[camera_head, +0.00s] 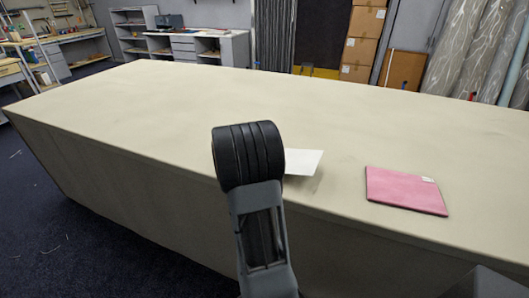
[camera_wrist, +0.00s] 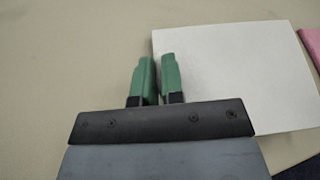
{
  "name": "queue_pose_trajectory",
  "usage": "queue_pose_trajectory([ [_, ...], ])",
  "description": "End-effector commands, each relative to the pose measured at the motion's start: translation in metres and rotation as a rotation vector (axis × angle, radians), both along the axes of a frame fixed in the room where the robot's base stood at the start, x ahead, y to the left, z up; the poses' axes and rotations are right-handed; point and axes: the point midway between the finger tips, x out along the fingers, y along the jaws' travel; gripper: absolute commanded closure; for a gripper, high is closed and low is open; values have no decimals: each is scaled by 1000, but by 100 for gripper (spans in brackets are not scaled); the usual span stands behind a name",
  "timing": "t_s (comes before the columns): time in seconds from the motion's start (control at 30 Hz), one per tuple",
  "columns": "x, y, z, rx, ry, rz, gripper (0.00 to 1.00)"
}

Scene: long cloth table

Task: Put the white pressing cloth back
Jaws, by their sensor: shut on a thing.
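The white pressing cloth (camera_head: 304,161) shows as a flat white sheet just right of my arm, near the table's front edge. A shadow beside it suggests it is a little above the table. In the wrist view the cloth (camera_wrist: 240,75) spreads right from my gripper (camera_wrist: 157,65). The two green fingers are close together, shut on the cloth's left edge. In the head view my arm hides the gripper and the cloth's left part.
A folded pink cloth (camera_head: 404,190) with a small white label lies to the right on the long cream table (camera_head: 160,105). It peeks in at the right of the wrist view. The table's left and far parts are clear. Cartons (camera_head: 364,30) and fabric rolls (camera_head: 468,45) stand behind.

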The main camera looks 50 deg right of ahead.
Motion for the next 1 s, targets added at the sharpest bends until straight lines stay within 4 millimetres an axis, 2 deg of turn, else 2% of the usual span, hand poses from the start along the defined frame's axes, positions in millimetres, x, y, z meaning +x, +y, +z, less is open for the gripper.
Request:
queue_pose_trajectory([
  [0.37, 0, 0, -9, 0, 0, 0, 100],
  [0.4, 0, 0, -8, 0, 0, 0, 88],
  [0.67, 0, 0, -7, 0, 0, 0, 64],
  [1.0, 0, 4, -6, 0, 0, 1, 62],
])
